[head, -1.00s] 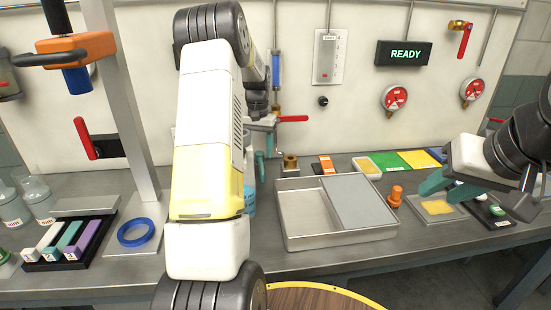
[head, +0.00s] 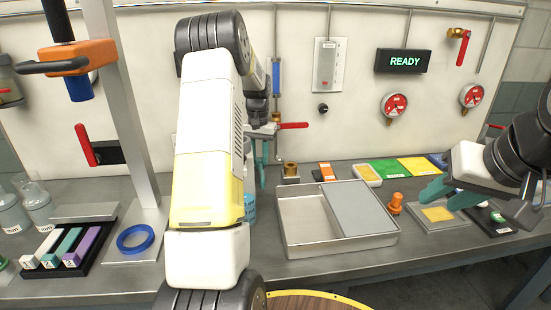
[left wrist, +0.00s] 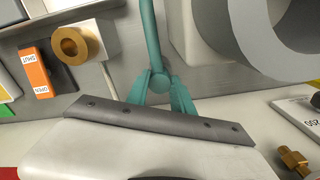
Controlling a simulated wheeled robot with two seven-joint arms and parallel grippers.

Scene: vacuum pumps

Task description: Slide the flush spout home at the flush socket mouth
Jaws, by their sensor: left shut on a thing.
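My left gripper (left wrist: 163,92) is shut on a thin teal rod (left wrist: 148,35), which appears to be the flush spout. The rod runs up from the fingertips and out of the left wrist view; its far end is hidden. In the head view the left gripper (head: 261,165) is partly hidden behind my forearm, near the back wall. A brass ring-mouthed fitting on a pale block (left wrist: 75,45) is left of the rod and apart from it; I cannot tell whether it is the flush socket. It also shows in the head view (head: 290,170). My right gripper (head: 437,201) is open and empty.
A metal tray (head: 290,246) stands on the bench right of my left arm. An orange plug (head: 395,203) stands beside it. A red-handled valve (head: 292,125) is close behind the left gripper. A blue ring (head: 135,238) lies at left.

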